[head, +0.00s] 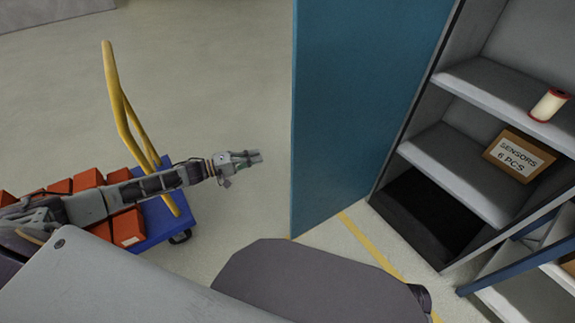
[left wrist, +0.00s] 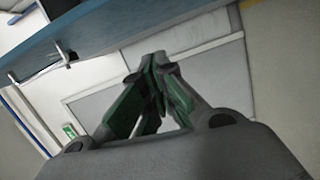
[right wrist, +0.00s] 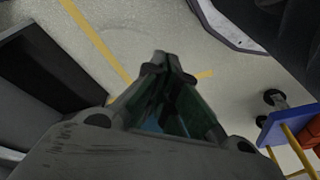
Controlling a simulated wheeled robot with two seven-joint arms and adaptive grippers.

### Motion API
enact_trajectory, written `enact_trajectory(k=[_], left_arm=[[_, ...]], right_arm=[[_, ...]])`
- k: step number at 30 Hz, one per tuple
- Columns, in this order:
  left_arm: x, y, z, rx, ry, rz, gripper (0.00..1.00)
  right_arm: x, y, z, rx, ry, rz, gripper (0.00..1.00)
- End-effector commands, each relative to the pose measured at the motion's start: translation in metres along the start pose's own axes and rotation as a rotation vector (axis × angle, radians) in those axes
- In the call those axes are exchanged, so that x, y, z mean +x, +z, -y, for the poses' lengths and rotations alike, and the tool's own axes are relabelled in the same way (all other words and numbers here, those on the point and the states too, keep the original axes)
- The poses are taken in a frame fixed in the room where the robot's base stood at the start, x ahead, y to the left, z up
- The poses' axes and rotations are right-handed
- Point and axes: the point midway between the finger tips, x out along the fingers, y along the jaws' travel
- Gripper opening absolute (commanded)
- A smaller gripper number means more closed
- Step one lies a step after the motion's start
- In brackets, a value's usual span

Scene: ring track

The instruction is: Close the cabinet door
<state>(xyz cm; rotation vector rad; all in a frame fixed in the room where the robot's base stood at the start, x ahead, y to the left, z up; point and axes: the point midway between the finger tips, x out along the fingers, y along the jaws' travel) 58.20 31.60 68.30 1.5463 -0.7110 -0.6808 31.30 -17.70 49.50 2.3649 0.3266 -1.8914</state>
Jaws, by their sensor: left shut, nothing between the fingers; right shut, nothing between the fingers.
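The blue cabinet door (head: 340,100) stands open in the head view, swung out to the left of the grey cabinet (head: 415,225). My left gripper (head: 258,157) is shut and empty, a short way left of the door's free edge and apart from it. In the left wrist view its fingers (left wrist: 158,68) meet, with a blue panel (left wrist: 120,35) above them that looks like the door. My right gripper (right wrist: 165,65) shows only in its own wrist view, shut and empty above the floor. The dark lower part of the cabinet (right wrist: 55,65) is left of it there.
A blue cart (head: 155,225) with a yellow handle (head: 120,105) and red boxes (head: 125,225) stands under my left arm. The shelves hold a "SENSORS" box (head: 518,160) and a spool (head: 549,105). A blue-edged rack (head: 515,262) is at lower right. The floor behind the cart is free.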

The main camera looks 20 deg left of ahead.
Motion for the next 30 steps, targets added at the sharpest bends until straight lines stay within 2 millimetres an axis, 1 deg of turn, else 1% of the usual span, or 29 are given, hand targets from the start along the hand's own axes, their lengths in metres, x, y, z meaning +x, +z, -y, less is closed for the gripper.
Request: enact_trajectory(k=[1, 8, 21, 26, 30], left_arm=[[-0.001, 0.002, 0.002, -0.018, 0.005, 0.016, 0.00], [-0.002, 0.011, -0.006, -0.080, 0.021, 0.062, 0.00], [-0.001, 0.012, -0.008, -0.086, 0.023, 0.065, 0.00], [0.005, 0.012, -0.007, -0.086, 0.024, 0.065, 0.00], [0.016, 0.013, -0.008, -0.084, 0.025, 0.066, 0.00]], right_arm=[[0.001, 0.000, 0.000, -0.001, -0.001, -0.003, 0.00], [-0.008, -0.001, 0.001, -0.003, -0.004, -0.005, 0.00], [-0.010, -0.002, 0.002, -0.003, -0.004, -0.006, 0.00], [-0.011, -0.002, 0.002, -0.003, -0.005, -0.010, 0.00], [-0.013, -0.003, 0.003, -0.003, -0.007, -0.016, 0.00]])
